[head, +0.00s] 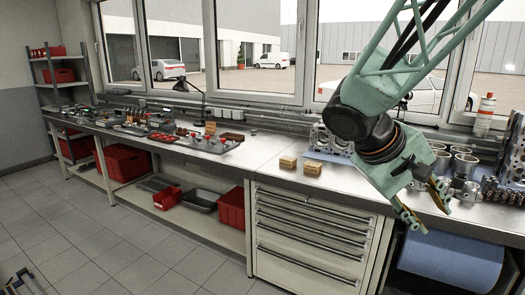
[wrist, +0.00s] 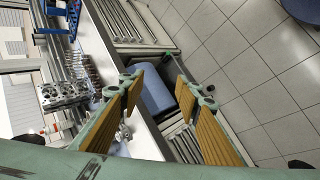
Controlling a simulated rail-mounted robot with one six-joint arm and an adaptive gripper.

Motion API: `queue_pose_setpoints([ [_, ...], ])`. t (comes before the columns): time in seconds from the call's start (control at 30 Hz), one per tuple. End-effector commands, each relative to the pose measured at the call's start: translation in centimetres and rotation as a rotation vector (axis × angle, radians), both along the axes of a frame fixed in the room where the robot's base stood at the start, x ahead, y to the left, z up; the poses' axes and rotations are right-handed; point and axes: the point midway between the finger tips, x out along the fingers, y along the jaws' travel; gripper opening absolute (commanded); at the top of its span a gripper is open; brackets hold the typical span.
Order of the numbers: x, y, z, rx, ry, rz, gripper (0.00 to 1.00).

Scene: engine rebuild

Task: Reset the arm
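My gripper (head: 424,207) hangs at the end of my green arm in the right part of the head view, pointing down near the front edge of the workbench (head: 205,158). Its two fingers stand apart with nothing visible between them. In the wrist view my gripper (wrist: 168,118) is also open, its gold-coloured pads wide apart. Between and beyond them show a blue roll (wrist: 156,92), the bench edge and the tiled floor. The arm hides part of the bench behind it.
Engine parts and metal cylinders (head: 462,165) stand on the bench close right of my gripper. Two small cardboard boxes (head: 288,163) sit to its left, above a drawer cabinet (head: 310,235). The blue roll (head: 452,262) hangs below. The floor (head: 110,235) in front is mostly clear.

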Motion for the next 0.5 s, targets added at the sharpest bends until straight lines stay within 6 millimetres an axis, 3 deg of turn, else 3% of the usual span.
queue_pose_setpoints([
  [0.5, -8.7, 2.8, 0.8, 0.202, -0.02, -0.049, 0.31],
])
